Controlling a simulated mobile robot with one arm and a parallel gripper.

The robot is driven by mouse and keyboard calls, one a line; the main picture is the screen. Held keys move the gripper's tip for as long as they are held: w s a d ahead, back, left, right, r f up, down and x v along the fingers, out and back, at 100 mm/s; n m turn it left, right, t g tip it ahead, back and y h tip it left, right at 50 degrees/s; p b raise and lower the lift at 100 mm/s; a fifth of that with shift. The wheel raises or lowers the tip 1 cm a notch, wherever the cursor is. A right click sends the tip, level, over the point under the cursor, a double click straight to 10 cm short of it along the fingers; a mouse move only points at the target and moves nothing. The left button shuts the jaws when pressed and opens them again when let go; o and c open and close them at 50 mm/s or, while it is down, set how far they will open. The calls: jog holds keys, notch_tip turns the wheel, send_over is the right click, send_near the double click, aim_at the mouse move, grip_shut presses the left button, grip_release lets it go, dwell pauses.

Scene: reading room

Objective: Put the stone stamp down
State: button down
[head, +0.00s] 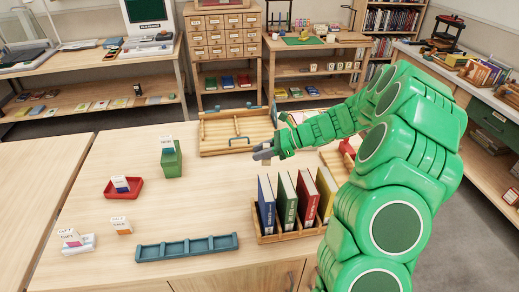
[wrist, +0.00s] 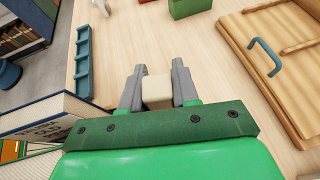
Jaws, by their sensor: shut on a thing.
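My gripper (head: 264,154) reaches left over the middle of the table in the head view, behind the upright books. In the wrist view its two grey fingers (wrist: 157,82) are shut on a small cream block, which looks like the stone stamp (wrist: 156,92). The stamp sits between the fingers, with pale table wood beyond it. In the head view the stamp is too small or hidden to make out. I cannot tell how high it is above the table.
A wooden rack of books (head: 290,236) stands near the gripper. A wooden tray with a blue handle (head: 222,132) lies behind it. A blue compartment tray (head: 187,247), a red tray (head: 122,190) and a green block-like holder (head: 171,162) stand leftward. Bare table (head: 215,195) lies between them.

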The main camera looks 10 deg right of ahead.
jog(key=shift+s+r, duration=0.15)
jog(key=shift+s, duration=0.25)
